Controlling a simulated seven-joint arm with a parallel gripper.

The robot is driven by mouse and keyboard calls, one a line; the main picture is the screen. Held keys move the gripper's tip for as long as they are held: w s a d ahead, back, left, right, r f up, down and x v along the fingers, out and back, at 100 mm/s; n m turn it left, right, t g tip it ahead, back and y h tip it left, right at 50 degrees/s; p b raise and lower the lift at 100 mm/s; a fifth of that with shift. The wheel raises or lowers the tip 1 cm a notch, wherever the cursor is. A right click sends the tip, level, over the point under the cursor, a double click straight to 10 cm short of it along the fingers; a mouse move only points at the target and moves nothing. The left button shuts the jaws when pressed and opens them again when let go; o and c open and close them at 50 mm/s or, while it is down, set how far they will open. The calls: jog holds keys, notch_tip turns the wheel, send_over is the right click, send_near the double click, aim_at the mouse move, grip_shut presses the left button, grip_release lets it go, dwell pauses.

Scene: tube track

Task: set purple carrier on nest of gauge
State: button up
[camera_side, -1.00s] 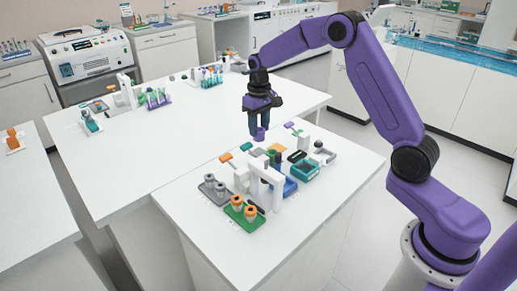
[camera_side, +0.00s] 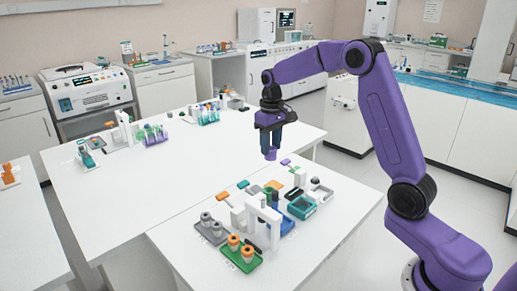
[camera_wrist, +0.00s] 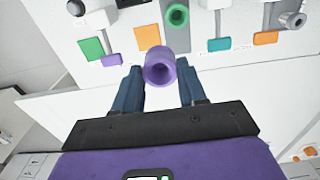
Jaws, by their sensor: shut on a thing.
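The purple carrier (camera_side: 270,154) is a short hollow cylinder. It hangs upright below my gripper (camera_side: 271,146), in the air over the far end of the near white table. In the wrist view the carrier (camera_wrist: 160,68) sits between the fingertips of my gripper (camera_wrist: 160,80), its open top showing. A white arch-shaped stand (camera_side: 263,216) with a blue base is on the near table, nearer the camera than the carrier. I cannot tell for sure which fixture is the gauge, and its nest is not clearly seen.
A green tray (camera_side: 241,257) with orange-topped tubes and a grey tray (camera_side: 210,232) with grey ones stand at the near left. A teal open box (camera_side: 302,207) is right of the arch. A green ring (camera_wrist: 177,15) is ahead in the wrist view.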

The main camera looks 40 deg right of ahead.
jog(key=s+d, duration=0.9)
jog(key=s, duration=0.5)
jog(key=shift+w+d+f, duration=0.1)
jog(key=shift+f, duration=5.45)
jog(key=shift+f, duration=0.15)
jog(key=o, duration=0.9)
jog(key=shift+a, duration=0.25)
